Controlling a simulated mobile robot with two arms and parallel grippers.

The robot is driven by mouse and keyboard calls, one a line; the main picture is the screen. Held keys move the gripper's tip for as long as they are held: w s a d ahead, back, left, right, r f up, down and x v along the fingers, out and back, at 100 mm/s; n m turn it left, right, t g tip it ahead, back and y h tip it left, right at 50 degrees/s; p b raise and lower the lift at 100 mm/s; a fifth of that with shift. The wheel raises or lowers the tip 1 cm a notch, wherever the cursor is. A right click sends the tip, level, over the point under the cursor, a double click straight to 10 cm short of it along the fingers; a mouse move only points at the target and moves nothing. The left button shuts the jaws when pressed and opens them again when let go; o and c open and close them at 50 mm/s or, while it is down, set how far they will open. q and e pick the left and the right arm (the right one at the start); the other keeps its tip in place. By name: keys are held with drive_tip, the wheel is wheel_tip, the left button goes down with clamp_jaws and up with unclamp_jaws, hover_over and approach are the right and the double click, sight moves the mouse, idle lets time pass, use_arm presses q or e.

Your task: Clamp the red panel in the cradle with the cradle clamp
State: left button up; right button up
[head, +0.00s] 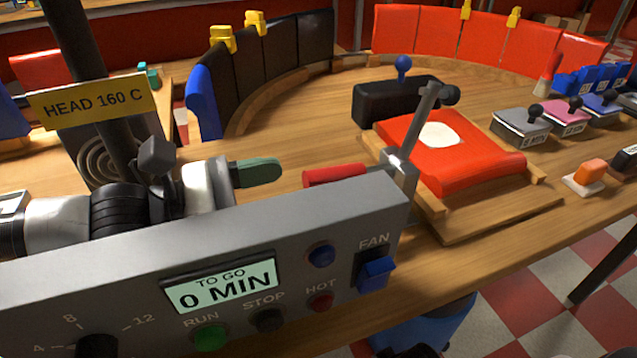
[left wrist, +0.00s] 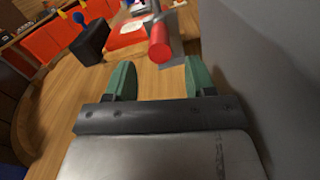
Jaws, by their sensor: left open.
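The red panel (head: 478,160) lies in the wooden cradle (head: 455,226), with a whitish patch on its top. The cradle clamp (head: 398,175) stands at the cradle's left side. Its grey bar with a black tip rises up and away from the panel, so the tip does not press on it. Its red handle (head: 335,174) points left, towards my left gripper. My left gripper (left wrist: 158,78) is open, with green fingers. The handle's red end (left wrist: 160,46) shows ahead, between the fingertips in the left wrist view and apparently beyond them. My right gripper is not in view.
A grey control box (head: 285,240) reading 0 MIN stands close in front of my left gripper. A black block with a blue knob (head: 403,66) stands behind the panel. Several knobbed weights, such as the grey one (head: 520,122), stand to the right.

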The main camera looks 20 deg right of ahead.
sight(308, 185)
use_arm(q)
drive_tip(key=d, duration=0.4)
drive_tip(key=shift+d+f+b, duration=0.15)
drive_tip(key=shift+d+b, duration=0.2)
drive_tip(key=shift+b, duration=0.05)
drive_tip(key=shift+d, duration=0.8)
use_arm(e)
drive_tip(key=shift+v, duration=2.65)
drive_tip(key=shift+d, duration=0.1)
use_arm(q)
drive_tip(key=shift+c, duration=0.2)
clamp_jaws()
